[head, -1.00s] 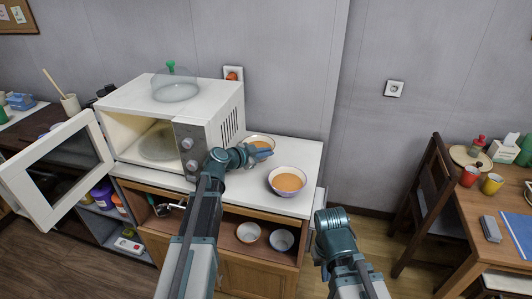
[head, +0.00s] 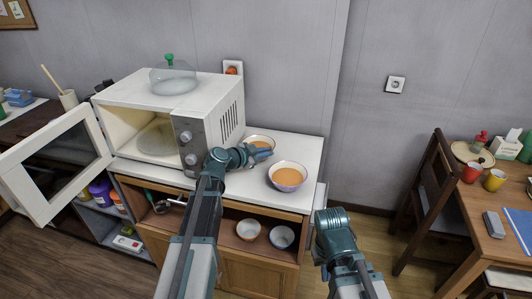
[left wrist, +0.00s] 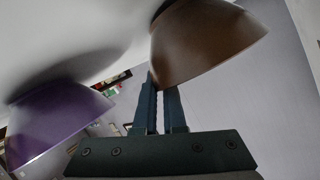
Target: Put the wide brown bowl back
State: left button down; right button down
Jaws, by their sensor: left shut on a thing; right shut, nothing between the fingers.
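The wide brown bowl (head: 259,140) stands on the white counter top beside the microwave, holding orange-brown contents. Its brown outside fills the upper right of the left wrist view (left wrist: 205,42). My left gripper (head: 264,153) is shut on its near rim, and the fingers hide part of the bowl in the head view. In the left wrist view the fingers (left wrist: 160,103) meet the rim. My right gripper (head: 332,217) is shut and empty, low in front of the counter's right end.
A purple-sided bowl (head: 288,177) with similar contents stands close by, nearer the counter's front edge. The white microwave (head: 185,100) has its door (head: 50,165) open and a clear lid (head: 173,78) on top. Two small bowls sit on the shelf below. A table and chair (head: 425,200) are at right.

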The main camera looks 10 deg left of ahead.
pick_arm(q)
jog(key=shift+f+b, duration=0.3)
jog(key=shift+f, duration=0.1)
pick_arm(e)
jog(key=shift+f, duration=0.35)
pick_arm(q)
jog(key=c, duration=0.9)
grip_release()
